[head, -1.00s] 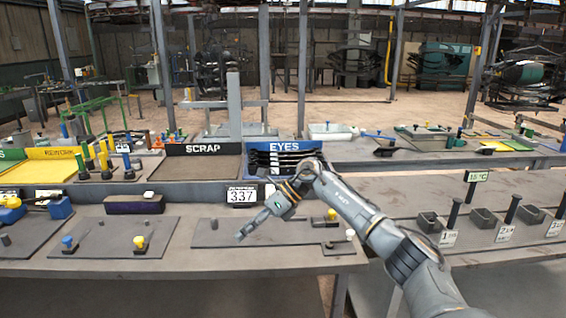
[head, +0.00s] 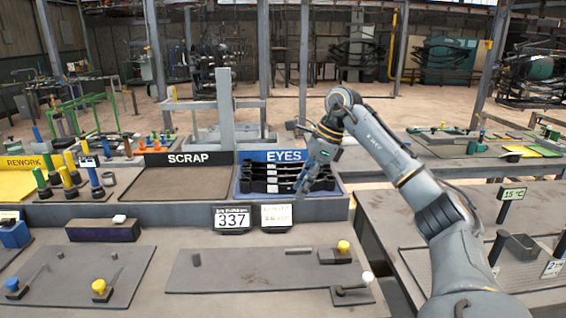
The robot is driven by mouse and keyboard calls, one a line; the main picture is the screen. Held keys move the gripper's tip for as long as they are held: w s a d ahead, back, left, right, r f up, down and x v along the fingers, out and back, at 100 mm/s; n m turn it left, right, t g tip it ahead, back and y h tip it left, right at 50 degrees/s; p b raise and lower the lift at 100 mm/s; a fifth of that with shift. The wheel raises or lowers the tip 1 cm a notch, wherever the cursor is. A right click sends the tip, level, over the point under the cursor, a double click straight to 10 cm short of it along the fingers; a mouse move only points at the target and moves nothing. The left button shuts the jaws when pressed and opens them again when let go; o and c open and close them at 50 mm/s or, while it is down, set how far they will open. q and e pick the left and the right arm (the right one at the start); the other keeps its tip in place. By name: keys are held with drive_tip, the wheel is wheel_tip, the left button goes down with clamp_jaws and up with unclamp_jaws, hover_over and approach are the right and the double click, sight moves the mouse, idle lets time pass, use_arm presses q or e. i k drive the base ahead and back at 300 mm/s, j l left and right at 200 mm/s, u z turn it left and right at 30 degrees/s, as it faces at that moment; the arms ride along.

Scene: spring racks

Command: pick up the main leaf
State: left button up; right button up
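The blue tray (head: 236,186) labelled EYES stands at the back of the bench and holds several dark leaves (head: 270,178), lying crosswise one behind another. I cannot tell which of them is the main leaf. My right gripper (head: 303,188) points down over the right part of this tray and covers the right ends of some leaves. Its fingers are small and dark against the leaves, so their opening and any contact are unclear. My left gripper is not in view.
Left of the blue tray is the SCRAP tray (head: 150,186), which looks empty. A 337 display (head: 232,218) and a pale label (head: 276,216) stand in front. Plates with a yellow knob (head: 343,246) and levers lie on the near bench.

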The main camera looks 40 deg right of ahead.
sight(245, 167)
drive_tip(key=i+l, duration=0.55)
drive_tip(key=l, duration=0.3)
drive_tip(key=i+l, duration=0.3)
drive_tip(key=l, duration=0.1)
